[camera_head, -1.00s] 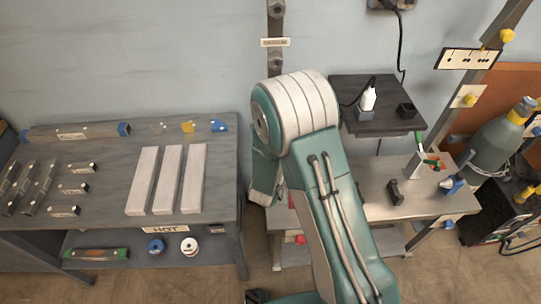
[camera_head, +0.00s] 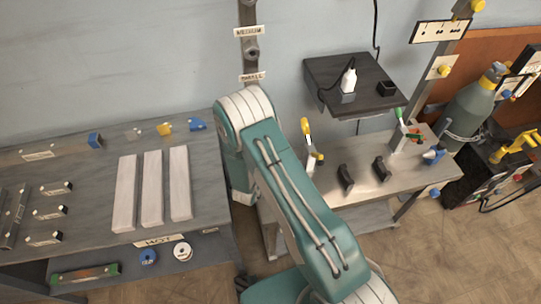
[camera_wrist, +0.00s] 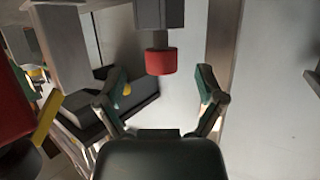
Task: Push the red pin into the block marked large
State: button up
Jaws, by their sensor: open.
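My gripper (camera_wrist: 161,74) is open, with one finger on each side of the red pin's lower end. I see no contact between the fingers and the pin. In the head view, my arm hides the gripper, and I cannot make out the red pin. A post at the back carries labels that read medium (camera_head: 246,31) and small (camera_head: 252,77). I see no label reading large.
A left bench (camera_head: 95,200) holds three pale bars and several small parts. A metal table (camera_head: 350,205) stands right of my arm with dark brackets and yellow-handled tools. A dark shelf (camera_head: 340,95) is above it. A gas bottle (camera_head: 475,105) stands at the right.

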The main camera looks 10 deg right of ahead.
jog(key=x, duration=0.3)
jog(key=shift+w, duration=0.4)
jog(key=shift+w+d, duration=0.1)
jog(key=shift+d, duration=0.4)
jog(key=shift+a, duration=0.15)
jog(key=c, duration=0.9)
jog(key=shift+a, duration=0.15)
grip_shut()
jog(key=shift+a, duration=0.15)
